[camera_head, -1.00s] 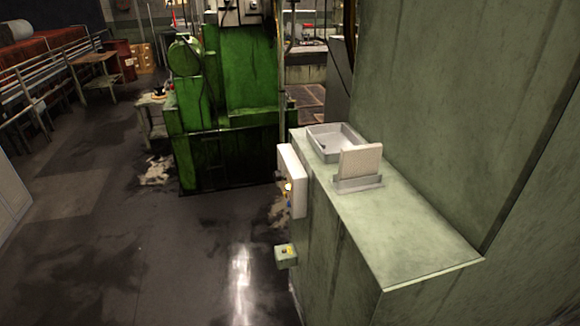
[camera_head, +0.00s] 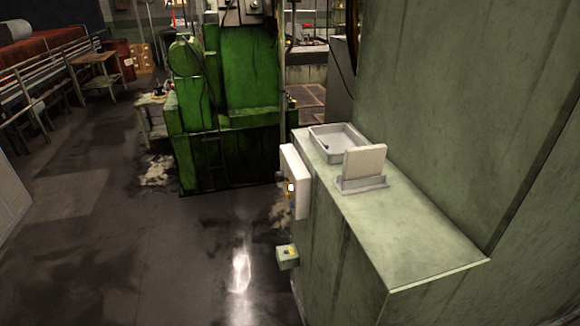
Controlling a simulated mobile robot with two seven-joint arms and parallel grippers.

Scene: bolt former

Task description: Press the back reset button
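A white control panel box (camera_head: 297,180) is fixed to the left side of the pale green machine housing (camera_head: 420,235). Its button face is seen almost edge-on, with a lit round button (camera_head: 291,187) and small coloured parts too small to tell apart. A smaller grey-green box (camera_head: 287,257) with a yellow part on top is mounted lower down on the same side. I cannot tell which of these is the back reset button. Neither of my grippers is in view.
A grey tray (camera_head: 338,141) and a holder with a pale block (camera_head: 364,163) sit on the housing's ledge. A green machine (camera_head: 230,110) stands behind. A red barrel (camera_head: 120,60) and railings are far left. The dark floor (camera_head: 130,240) at left is open.

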